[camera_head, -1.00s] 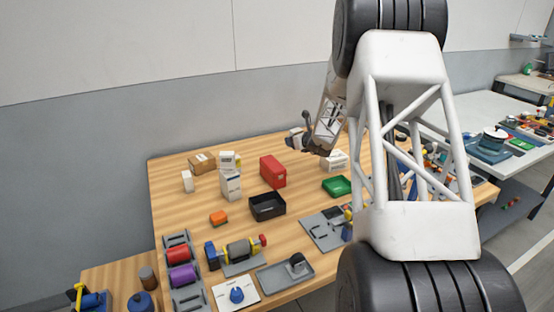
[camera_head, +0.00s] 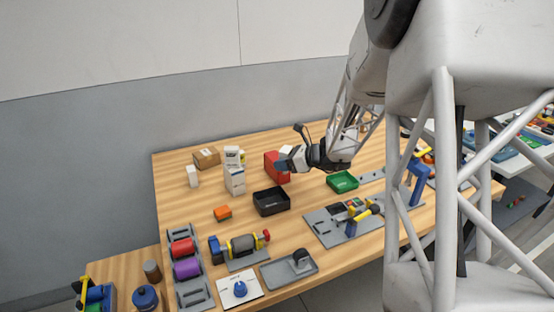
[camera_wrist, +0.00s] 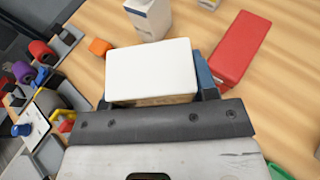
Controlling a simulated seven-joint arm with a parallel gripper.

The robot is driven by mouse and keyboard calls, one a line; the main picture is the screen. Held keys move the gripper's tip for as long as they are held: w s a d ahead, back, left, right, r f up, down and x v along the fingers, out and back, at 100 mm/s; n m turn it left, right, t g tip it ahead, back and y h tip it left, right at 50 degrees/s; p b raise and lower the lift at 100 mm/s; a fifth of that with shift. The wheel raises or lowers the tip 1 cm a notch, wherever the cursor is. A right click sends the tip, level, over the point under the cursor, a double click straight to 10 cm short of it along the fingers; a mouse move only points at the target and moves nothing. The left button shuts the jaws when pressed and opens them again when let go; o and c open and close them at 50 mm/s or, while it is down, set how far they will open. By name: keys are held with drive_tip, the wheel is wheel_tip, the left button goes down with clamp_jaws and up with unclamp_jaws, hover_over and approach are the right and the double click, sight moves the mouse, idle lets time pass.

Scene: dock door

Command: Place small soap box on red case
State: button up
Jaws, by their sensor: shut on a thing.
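The small soap box, plain white (camera_wrist: 152,70), is held between the fingers of my gripper (camera_wrist: 155,88) in the wrist view. My gripper is shut on it, and the box hides much of the table behind it. The red case (camera_wrist: 240,48) lies to the right of the held box in that view, with a visible gap between them. In the head view my gripper (camera_head: 284,163) overlaps the right part of the red case (camera_head: 272,160). A white patch at the gripper there may be the soap box; its height over the case cannot be told.
A black tray (camera_head: 270,203) stands in front of the red case, and a green tray (camera_head: 342,182) to its right. White cartons (camera_head: 235,181), one on another, stand to its left, near a cardboard box (camera_head: 206,158). An orange block (camera_head: 222,212) lies nearer; wood around it is bare.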

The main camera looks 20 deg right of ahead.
drive_tip(key=shift+s+a, duration=0.4)
drive_tip(key=shift+s, duration=0.2)
drive_tip(key=shift+w, duration=0.1)
hover_over(275, 158)
drive_tip(key=shift+w+d+f, duration=0.1)
drive_tip(key=shift+w+f, duration=0.05)
drive_tip(key=shift+f, duration=0.55)
drive_tip(key=shift+f, duration=1.75)
drive_tip(key=shift+f, duration=0.1)
drive_tip(key=o, duration=1)
drive_tip(key=shift+c, duration=0.2)
